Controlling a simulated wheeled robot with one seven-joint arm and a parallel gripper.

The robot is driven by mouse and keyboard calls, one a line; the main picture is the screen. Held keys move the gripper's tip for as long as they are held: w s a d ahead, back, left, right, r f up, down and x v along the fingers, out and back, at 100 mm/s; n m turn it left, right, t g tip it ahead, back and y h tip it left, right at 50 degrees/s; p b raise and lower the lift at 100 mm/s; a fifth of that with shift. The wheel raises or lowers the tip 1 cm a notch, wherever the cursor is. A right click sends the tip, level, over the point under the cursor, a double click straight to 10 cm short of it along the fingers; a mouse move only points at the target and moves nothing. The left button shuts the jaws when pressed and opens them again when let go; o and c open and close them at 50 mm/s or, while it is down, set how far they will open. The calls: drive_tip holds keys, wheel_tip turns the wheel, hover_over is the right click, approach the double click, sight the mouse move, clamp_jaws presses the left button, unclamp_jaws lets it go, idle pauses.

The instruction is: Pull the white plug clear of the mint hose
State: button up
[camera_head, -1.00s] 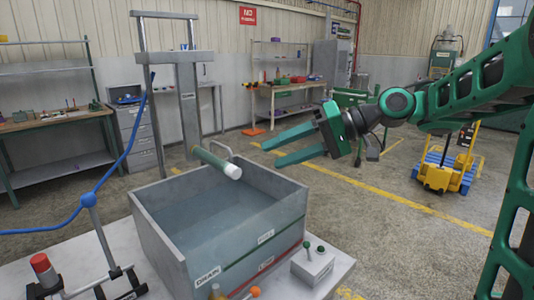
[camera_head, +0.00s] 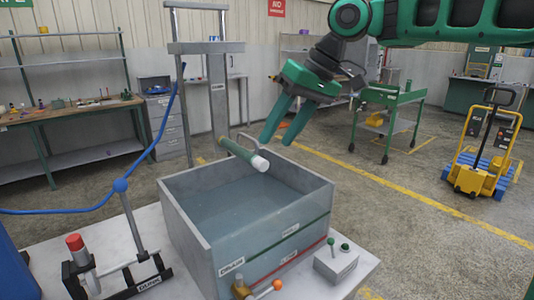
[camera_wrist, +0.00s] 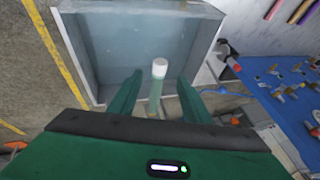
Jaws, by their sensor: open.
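The mint hose (camera_head: 239,151) sticks out from the grey upright frame over the tank, slanting down to the right. The white plug (camera_head: 261,163) sits on its free end. My gripper (camera_head: 278,143) is open and empty, just above and beside the plug, with its green fingers pointing down. In the wrist view the white plug (camera_wrist: 159,67) and the mint hose (camera_wrist: 155,98) show between the two open fingers (camera_wrist: 157,80), the plug a little beyond their tips. I cannot tell how far the fingers stand above the hose.
The grey tank (camera_head: 178,235) with water stands under the hose. A blue hose (camera_head: 150,150) hangs at the left by a stand and a red-capped post (camera_head: 74,242). A small box with green knobs (camera_head: 336,262) is at the front right.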

sight(261, 165)
drive_tip(key=shift+x, duration=3.6)
clamp_jaws()
